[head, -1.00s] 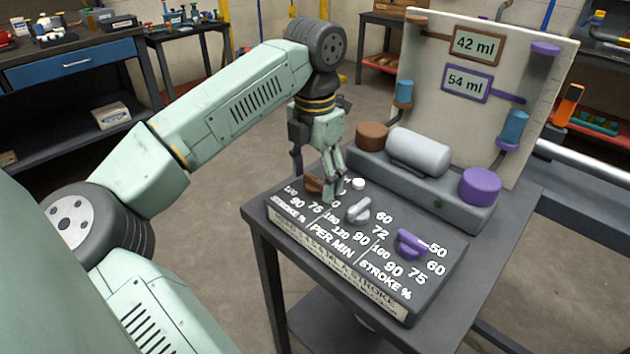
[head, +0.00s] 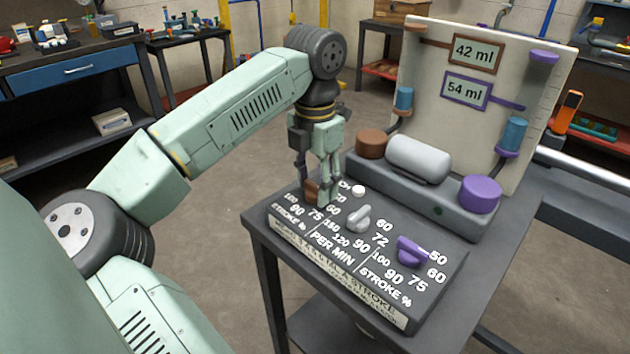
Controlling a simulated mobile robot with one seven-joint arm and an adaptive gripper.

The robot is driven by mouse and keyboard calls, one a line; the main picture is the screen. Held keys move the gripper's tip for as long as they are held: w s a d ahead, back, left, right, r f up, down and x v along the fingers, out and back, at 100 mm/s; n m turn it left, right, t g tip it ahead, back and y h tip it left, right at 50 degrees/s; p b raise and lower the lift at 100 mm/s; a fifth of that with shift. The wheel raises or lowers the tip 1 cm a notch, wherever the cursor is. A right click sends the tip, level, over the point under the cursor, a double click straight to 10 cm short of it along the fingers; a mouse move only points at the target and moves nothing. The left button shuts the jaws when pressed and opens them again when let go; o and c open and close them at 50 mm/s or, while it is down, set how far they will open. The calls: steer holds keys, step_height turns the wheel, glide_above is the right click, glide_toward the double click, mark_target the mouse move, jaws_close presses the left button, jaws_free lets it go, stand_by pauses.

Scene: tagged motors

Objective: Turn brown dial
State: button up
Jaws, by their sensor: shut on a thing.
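The brown dial (head: 311,190) is at the left end of the dark sloped control panel (head: 395,305), with stroke % numbers around it. My gripper (head: 313,194) points down over it, its fingers shut on the dial from either side. The fingers hide much of the dial, its pointer and some of its numbers, so its setting cannot be read. A grey dial (head: 359,218) marked per min is in the middle, and a purple dial (head: 411,251) marked stroke % is at the right.
Behind the panel are a grey pump base with a silver cylinder (head: 418,160), a brown cap (head: 371,145) and a purple cap (head: 479,195). An upright board carries a brown-framed sign (head: 474,52) reading 42 ml and a purple-framed sign (head: 466,90) reading 54 ml.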

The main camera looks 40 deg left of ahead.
steer(key=m+b, duration=0.1)
steer(key=m, duration=0.3)
steer(key=shift+m, duration=2.3)
steer(key=o, duration=1.2)
steer(key=shift+c, duration=0.2)
